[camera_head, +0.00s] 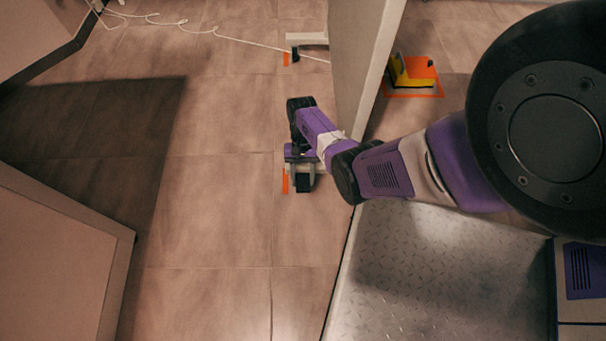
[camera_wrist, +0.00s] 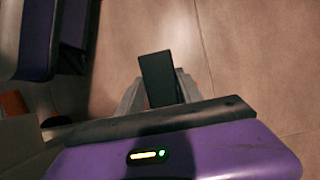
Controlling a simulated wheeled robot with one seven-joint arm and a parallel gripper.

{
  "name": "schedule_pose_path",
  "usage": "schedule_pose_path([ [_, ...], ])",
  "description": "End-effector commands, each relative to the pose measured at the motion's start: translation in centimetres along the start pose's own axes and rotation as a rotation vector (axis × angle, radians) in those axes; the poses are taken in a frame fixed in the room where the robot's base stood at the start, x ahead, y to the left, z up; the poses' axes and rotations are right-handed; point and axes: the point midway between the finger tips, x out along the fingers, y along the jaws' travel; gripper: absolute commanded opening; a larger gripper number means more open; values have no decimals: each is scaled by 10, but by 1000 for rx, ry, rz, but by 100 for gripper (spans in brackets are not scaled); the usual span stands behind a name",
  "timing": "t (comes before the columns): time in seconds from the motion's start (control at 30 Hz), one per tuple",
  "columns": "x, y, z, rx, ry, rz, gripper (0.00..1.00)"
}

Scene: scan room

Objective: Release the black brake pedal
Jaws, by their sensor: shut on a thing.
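The black brake pedal (camera_wrist: 157,76) shows in the wrist view as a dark flat block between the two grey fingers of my gripper (camera_wrist: 160,90). The fingers are shut on its sides. In the head view my gripper (camera_head: 302,170) is low over the tiled floor, next to an orange floor mark, with the black pedal (camera_head: 304,185) at its fingertips. The pedal's mount and its inner end are hidden by the gripper.
A white cable (camera_head: 235,36) crosses the floor. Open floor lies left.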

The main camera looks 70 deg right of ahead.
Motion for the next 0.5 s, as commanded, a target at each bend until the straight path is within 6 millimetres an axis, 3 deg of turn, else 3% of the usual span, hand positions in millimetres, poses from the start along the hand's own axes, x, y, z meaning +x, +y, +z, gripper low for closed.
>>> schedule_pose_path([
  [0.5, 0, 0, 1, -2, -43, 0, 0],
])
